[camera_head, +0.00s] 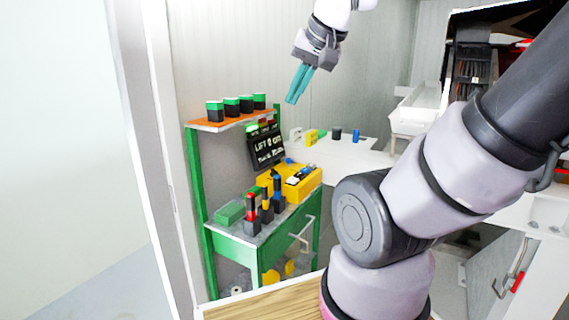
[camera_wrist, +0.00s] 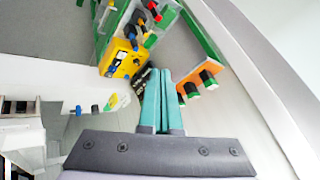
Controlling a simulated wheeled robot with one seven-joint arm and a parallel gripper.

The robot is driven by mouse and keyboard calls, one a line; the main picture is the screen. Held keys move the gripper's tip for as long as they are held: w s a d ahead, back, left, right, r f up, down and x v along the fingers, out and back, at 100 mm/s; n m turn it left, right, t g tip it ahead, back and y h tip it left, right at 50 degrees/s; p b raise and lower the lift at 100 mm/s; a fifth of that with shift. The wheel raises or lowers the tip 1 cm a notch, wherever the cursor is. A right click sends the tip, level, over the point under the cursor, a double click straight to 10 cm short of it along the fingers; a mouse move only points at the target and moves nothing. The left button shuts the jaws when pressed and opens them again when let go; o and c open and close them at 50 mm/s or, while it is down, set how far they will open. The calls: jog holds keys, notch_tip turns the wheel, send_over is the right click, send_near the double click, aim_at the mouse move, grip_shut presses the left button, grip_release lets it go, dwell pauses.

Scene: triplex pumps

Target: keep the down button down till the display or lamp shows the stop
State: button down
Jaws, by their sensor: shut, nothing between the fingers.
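A black display (camera_head: 267,149) with white text, its top line seeming to read "LIFT 0 CM", stands at the back of the green bench; its lower line is too small to read surely. Small green and red lamp-like pieces (camera_head: 262,127) sit along its top. A yellow control box (camera_head: 303,186) with dark and blue parts on top lies on the bench; it also shows in the wrist view (camera_wrist: 117,62). I cannot tell which part is the down button. My gripper (camera_head: 292,99) is shut and empty, high above the bench, apart from box and display. Its teal fingers partly hide the display in the wrist view (camera_wrist: 158,73).
Several black-and-green cylinders (camera_head: 231,105) stand on the orange shelf (camera_head: 218,125). Upright tools with red, yellow and blue parts (camera_head: 266,202) stand in front of the yellow box. A white counter (camera_head: 345,157) with small items is to the right. Air around my gripper is free.

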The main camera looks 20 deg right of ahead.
jog(key=w+d+f+m+h, duration=0.1)
jog(key=w+d, duration=0.1)
jog(key=w, duration=0.4)
jog(key=w+d+f+m, duration=0.2)
jog(key=w, duration=0.4)
jog(key=m+t+h, duration=0.2)
jog(key=m+h, duration=0.1)
jog(key=m, duration=0.2)
send_over(298, 173)
jog(key=s, duration=0.2)
notch_tip(298, 173, down, 20)
jog(key=shift+a+f, duration=0.1)
jog(key=shift+a, duration=0.15)
jog(key=shift+f, duration=4.4)
jog(key=shift+f, duration=0.15)
jog(key=shift+f, duration=0.25)
jog(key=shift+f, duration=0.5)
